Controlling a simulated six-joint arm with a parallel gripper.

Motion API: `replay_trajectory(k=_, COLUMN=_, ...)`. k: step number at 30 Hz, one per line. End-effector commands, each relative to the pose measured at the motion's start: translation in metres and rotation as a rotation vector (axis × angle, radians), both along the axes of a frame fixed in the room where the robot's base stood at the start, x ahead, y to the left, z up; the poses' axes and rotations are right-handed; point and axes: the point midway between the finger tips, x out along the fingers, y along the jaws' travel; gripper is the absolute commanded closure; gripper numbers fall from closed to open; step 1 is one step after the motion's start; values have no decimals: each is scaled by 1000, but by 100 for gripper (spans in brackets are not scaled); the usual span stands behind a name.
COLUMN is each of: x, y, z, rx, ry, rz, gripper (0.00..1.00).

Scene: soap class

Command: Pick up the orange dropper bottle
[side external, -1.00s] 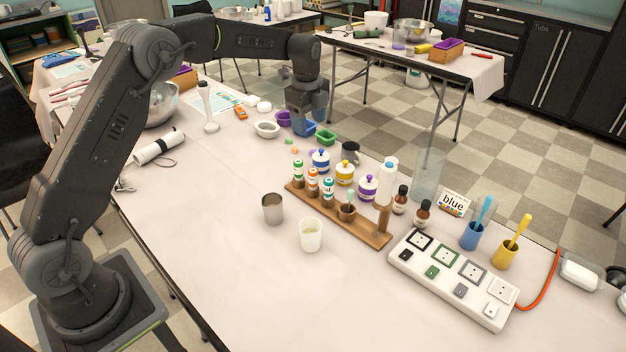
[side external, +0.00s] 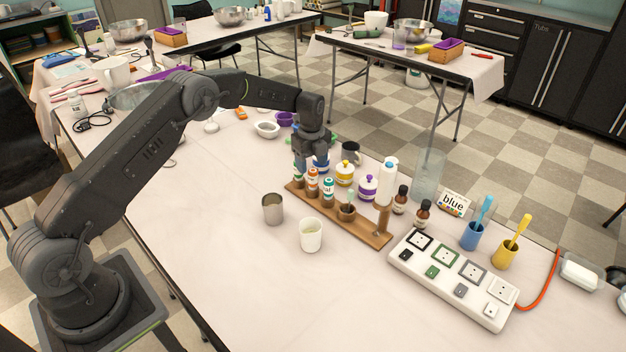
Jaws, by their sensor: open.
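The orange dropper bottle (side external: 312,184) stands upright in a wooden rack (side external: 368,232), with an orange band on its white body. A green-topped bottle stands to its left, mostly covered by my gripper, and a teal bottle (side external: 328,189) stands to its right. My gripper (side external: 304,166) points down, open, over the left end of the rack. It is very close to the bottle tops, just left of the orange one. I cannot tell whether it touches any bottle.
Behind the rack stand blue, yellow (side external: 345,173) and purple (side external: 368,188) lidded jars. In front are a metal cup (side external: 272,209) and a white cup (side external: 311,235). The front table area is clear.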

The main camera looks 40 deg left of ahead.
Motion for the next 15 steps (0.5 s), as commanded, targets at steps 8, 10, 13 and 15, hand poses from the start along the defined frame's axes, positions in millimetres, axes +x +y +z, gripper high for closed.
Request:
replay_trajectory(k=8, x=-2, y=-6, z=-35, rx=0, ry=4, rz=1, gripper=40)
replay_trajectory(k=10, x=-1, y=-6, z=-44, rx=0, ry=3, rz=1, gripper=40)
replay_trajectory(k=13, x=-1, y=-6, z=-50, rx=-1, ry=1, rz=1, gripper=40)
replay_trajectory(k=15, x=-1, y=-6, z=-51, rx=0, ry=0, rz=1, gripper=40)
